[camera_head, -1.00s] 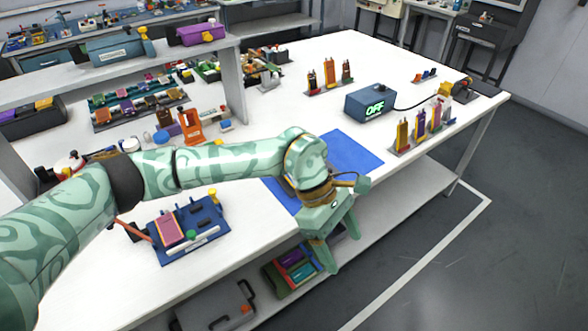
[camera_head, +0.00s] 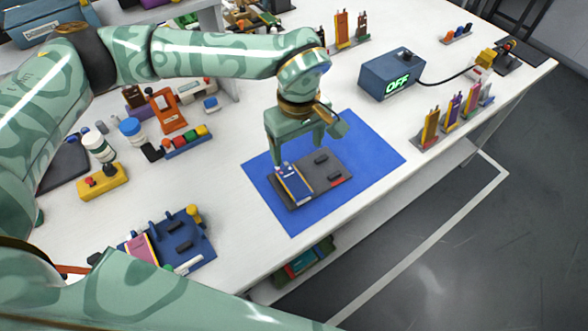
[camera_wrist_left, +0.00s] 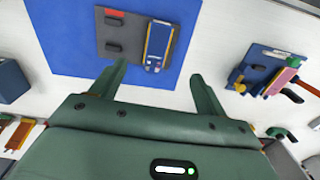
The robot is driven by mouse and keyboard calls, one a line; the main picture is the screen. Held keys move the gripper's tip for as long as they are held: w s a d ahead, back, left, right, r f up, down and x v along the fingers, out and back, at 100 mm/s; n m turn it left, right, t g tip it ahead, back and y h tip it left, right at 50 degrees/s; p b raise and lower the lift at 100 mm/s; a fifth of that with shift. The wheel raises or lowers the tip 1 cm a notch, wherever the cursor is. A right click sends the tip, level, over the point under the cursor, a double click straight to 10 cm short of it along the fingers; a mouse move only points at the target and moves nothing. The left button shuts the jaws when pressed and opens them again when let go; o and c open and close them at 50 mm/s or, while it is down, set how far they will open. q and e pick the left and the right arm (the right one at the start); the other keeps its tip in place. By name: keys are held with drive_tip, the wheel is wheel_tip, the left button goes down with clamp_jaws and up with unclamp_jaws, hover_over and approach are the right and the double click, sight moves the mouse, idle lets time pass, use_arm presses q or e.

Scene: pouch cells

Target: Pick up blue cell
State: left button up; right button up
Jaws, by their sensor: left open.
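The blue cell (camera_head: 295,185) is a flat blue block with a pale edge. It lies on a dark grey plate (camera_head: 328,172), which rests on the blue mat (camera_head: 375,150). My left gripper (camera_head: 299,152) is open and empty, pointing down over the far end of the cell. In the left wrist view, the cell (camera_wrist_left: 159,40) lies beyond the open fingertips (camera_wrist_left: 159,74), roughly centred between them. The grey plate (camera_wrist_left: 115,45) shows beside it. I cannot tell the exact height gap. My right gripper is not in view.
A blue fixture (camera_head: 190,238) with a pink cell (camera_head: 141,248) stands at the lower left. A blue box reading OFF (camera_head: 392,75) and a rack of upright cells (camera_head: 452,115) stand to the right. The mat around the plate is clear.

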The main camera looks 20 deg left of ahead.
use_arm(q)
hover_over(298, 187)
wheel_tip(298, 187, down, 5)
drive_tip(key=f+b, duration=0.1)
drive_tip(key=f, duration=0.2)
drive_tip(key=shift+s+f, duration=0.15)
drive_tip(key=shift+s, duration=0.05)
drive_tip(key=shift+f, duration=0.6)
drive_tip(key=f, duration=0.1)
drive_tip(key=f+b, duration=0.1)
drive_tip(key=f, duration=0.1)
drive_tip(key=f+b, duration=0.1)
drive_tip(key=shift+w+a+f, duration=0.1)
drive_tip(key=shift+w+f, duration=0.15)
drive_tip(key=shift+f, duration=0.3)
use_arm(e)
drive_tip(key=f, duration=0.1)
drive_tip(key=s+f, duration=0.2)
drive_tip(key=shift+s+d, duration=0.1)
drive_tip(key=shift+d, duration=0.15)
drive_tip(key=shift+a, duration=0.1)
use_arm(q)
drive_tip(key=shift+f, duration=0.2)
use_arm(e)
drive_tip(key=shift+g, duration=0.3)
